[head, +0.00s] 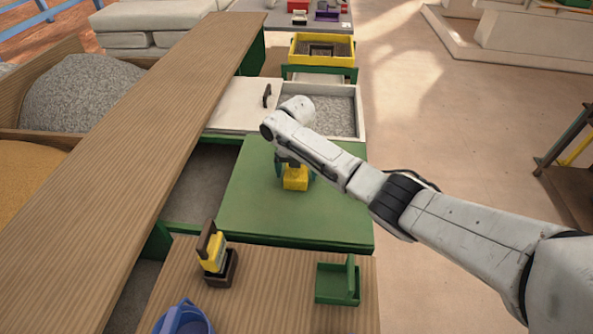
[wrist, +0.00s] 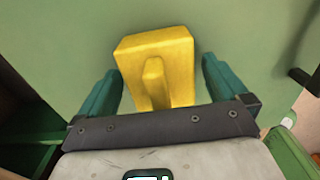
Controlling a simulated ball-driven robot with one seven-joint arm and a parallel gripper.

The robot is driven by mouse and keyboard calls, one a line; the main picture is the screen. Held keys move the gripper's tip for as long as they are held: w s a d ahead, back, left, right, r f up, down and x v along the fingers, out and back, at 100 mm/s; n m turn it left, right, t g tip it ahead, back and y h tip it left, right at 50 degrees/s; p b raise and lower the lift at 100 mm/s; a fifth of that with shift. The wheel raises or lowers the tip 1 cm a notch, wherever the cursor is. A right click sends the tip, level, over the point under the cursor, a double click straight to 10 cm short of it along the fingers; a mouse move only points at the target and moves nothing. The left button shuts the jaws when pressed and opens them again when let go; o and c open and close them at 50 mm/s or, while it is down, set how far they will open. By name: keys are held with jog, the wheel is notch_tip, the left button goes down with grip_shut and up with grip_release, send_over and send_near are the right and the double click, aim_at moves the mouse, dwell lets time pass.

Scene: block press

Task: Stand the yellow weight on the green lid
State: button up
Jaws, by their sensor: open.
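The yellow weight (head: 295,183) is a block with a raised grip. It sits on the flat green lid (head: 255,208), near the lid's middle in the head view. In the wrist view the weight (wrist: 180,65) lies between the two teal fingers, with the green lid surface (wrist: 60,45) around it. My gripper (head: 295,170) is open over the weight, one finger on each side. In the wrist view, gaps show between the weight and the fingers of my gripper (wrist: 160,72). The weight's underside is hidden.
A white tray of grey gravel (head: 342,112) lies beyond the lid, with a yellow-rimmed box (head: 322,48) farther back. A long wooden board (head: 115,125) runs along the left. Nearer, a wooden top holds a brown-and-yellow holder (head: 216,262), a green holder (head: 336,285) and a blue container (head: 184,320).

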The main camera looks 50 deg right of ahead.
notch_tip(320, 180, up, 12)
jog(key=shift+r+b, duration=0.1)
jog(key=shift+b, duration=0.4)
dwell(0.4)
